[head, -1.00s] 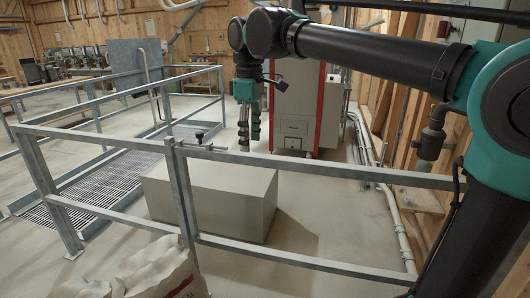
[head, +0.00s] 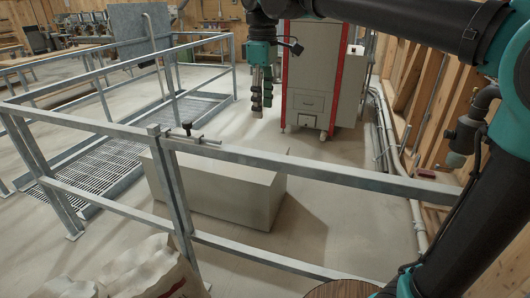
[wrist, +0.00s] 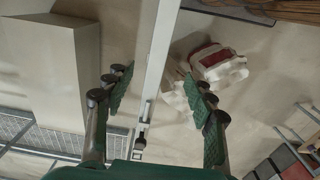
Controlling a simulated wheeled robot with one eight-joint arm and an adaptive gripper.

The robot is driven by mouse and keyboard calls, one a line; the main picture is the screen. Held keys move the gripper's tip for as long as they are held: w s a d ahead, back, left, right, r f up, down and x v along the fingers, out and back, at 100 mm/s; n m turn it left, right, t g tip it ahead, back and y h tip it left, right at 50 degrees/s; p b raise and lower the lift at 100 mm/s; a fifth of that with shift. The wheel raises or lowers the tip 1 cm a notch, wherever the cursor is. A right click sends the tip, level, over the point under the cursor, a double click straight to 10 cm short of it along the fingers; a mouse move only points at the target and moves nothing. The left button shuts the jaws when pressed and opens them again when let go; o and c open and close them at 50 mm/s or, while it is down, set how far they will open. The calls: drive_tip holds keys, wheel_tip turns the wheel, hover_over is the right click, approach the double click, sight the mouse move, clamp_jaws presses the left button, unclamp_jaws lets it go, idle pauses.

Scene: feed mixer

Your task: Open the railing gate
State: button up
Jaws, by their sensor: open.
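The grey metal railing gate (head: 310,175) runs right from a post (head: 170,195). A latch with a dark knob (head: 187,130) sits on the top rail just right of that post. My gripper (head: 262,106) is open and empty, pointing down, beyond and above the top rail, to the right of the latch in the head view. In the wrist view, my gripper (wrist: 160,90) has its green-padded fingers either side of the pale top rail (wrist: 155,55), which appears below them. The latch (wrist: 140,140) shows low between the fingers. I see no contact with the rail.
A beige block (head: 225,185) stands just behind the railing. White sacks (head: 135,272) lie at the near left. A red-edged grey cabinet (head: 312,75) stands farther back. Pipes (head: 395,170) run along the right wall. A floor grating (head: 95,165) lies at left.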

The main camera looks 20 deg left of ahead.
sight(263, 154)
wheel_tip(263, 154, down, 16)
drive_tip(key=shift+f, duration=0.15)
idle(0.3)
drive_tip(key=shift+c, duration=0.5)
clamp_jaws()
